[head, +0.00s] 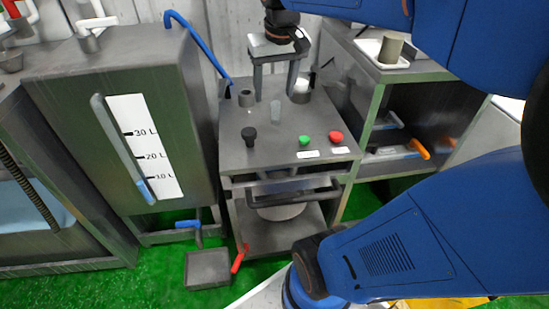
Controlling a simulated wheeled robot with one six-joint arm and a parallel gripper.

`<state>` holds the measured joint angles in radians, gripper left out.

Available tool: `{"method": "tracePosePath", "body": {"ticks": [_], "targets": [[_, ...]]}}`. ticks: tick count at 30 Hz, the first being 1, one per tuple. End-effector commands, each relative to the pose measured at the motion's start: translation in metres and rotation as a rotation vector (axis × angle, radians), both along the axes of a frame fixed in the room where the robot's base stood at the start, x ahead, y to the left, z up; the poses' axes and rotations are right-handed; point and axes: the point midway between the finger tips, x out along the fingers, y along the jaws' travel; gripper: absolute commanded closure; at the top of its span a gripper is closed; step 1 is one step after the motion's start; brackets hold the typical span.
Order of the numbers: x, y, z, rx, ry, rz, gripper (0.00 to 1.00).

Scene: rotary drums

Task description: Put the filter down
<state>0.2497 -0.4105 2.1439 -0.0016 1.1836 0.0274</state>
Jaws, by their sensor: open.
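My gripper (274,96) is open, pointing down over the back of the grey machine top (275,155). Its two fingers are apart, with nothing seen gripped between them. A larger grey-brown cylinder (391,48) stands on a white tray (370,45) at right. I cannot tell which is the filter.
A black knob (249,136), green button (304,140) and red button (336,137) rise from the machine top. A bar handle (295,190) juts from its front. A tank with a level scale (145,147) stands left; a shelf unit (420,72) stands right. My blue arm covers the right side.

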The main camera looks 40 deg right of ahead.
Motion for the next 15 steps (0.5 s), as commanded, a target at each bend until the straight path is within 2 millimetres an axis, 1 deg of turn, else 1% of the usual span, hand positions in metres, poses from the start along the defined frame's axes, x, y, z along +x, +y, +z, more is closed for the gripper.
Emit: {"method": "tracePosePath", "body": {"ticks": [1,6,12,15], "targets": [[-0.013,0.012,-0.006,-0.005,-0.015,0.028,0.42],[-0.048,0.042,-0.030,-0.016,-0.068,0.105,0.42],[-0.089,0.069,-0.064,-0.026,-0.129,0.194,0.42],[-0.105,0.079,-0.079,-0.029,-0.153,0.230,0.42]]}}
